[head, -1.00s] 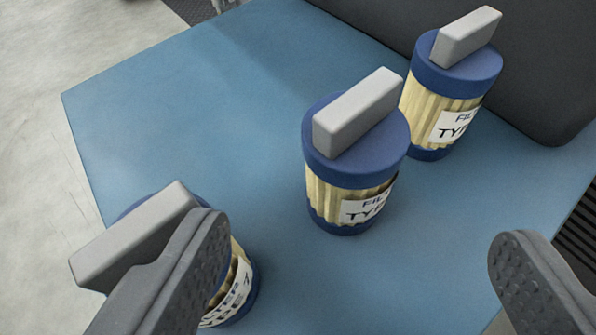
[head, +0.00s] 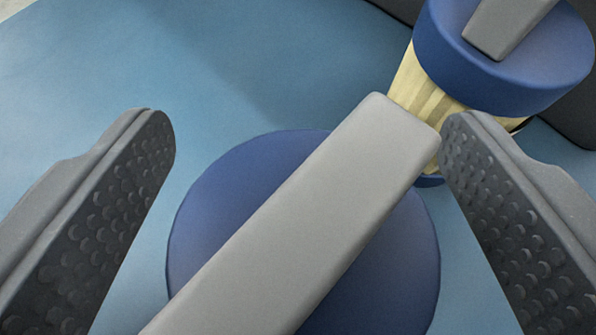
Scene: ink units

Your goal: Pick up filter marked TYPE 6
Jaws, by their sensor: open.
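My gripper (head: 308,122) is open, with one dark, studded finger on each side of a filter (head: 235,215). This filter has a round blue cap and a long grey bar handle (head: 300,235) that runs diagonally between the fingers. The handle's far end is close to the right fingertip; I cannot tell if they touch. The cap hides this filter's side, so no label shows. A second filter (head: 500,65), with a blue cap, grey handle and cream pleated side, stands behind at the upper right. The right finger partly covers it, and no label can be read.
Both filters stand on a blue surface (head: 200,75), which is clear at the upper left. A dark object (head: 575,125) stands behind the far filter at the right edge. A pale floor shows at the top left corner.

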